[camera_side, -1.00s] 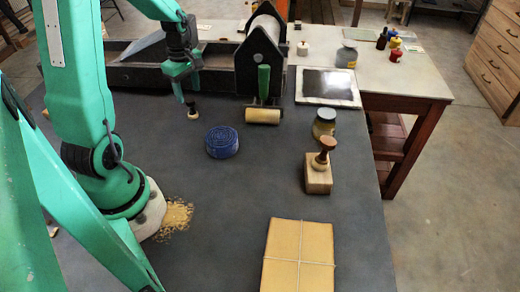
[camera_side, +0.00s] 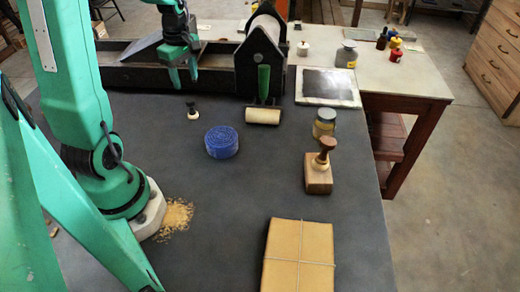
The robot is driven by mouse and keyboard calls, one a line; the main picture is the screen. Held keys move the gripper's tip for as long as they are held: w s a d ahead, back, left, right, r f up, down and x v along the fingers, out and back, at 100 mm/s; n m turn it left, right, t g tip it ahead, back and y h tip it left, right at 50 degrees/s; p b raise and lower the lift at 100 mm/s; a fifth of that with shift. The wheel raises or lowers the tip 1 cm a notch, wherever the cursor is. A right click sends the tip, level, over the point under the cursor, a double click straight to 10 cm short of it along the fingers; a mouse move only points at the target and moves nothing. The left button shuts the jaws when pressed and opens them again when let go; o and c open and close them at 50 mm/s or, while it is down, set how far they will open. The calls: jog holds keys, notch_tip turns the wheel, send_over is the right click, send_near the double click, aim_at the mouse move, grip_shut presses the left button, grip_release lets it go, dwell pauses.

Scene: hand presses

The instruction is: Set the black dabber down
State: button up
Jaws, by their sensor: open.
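The black dabber (camera_side: 192,111) stands upright on the dark tabletop, with its black handle up and its pale round pad down. It is left of the roller and behind the blue tin. My gripper (camera_side: 183,80) is open and empty. It hangs above and a little behind the dabber, apart from it, with its fingers pointing down.
A blue round tin (camera_side: 221,142) stands in front of the dabber. A roller (camera_side: 263,116) lies by the black press (camera_side: 262,65). A wooden stamp (camera_side: 319,172), a jar (camera_side: 325,122) and a wrapped parcel (camera_side: 298,254) stand to the right. The tabletop left of the tin is clear.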

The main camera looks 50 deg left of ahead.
jog(key=s+d+r+m+t, duration=0.2)
jog(key=d+r+m, duration=0.4)
jog(key=d+m, duration=0.4)
jog(key=s+d+r+m+t, duration=0.3)
jog(key=s+d+r+m, duration=0.2)
jog(key=d+m, duration=0.6)
jog(key=shift+d+r+m, duration=0.2)
jog(key=shift+r+m, duration=0.1)
jog(key=shift+r, duration=0.25)
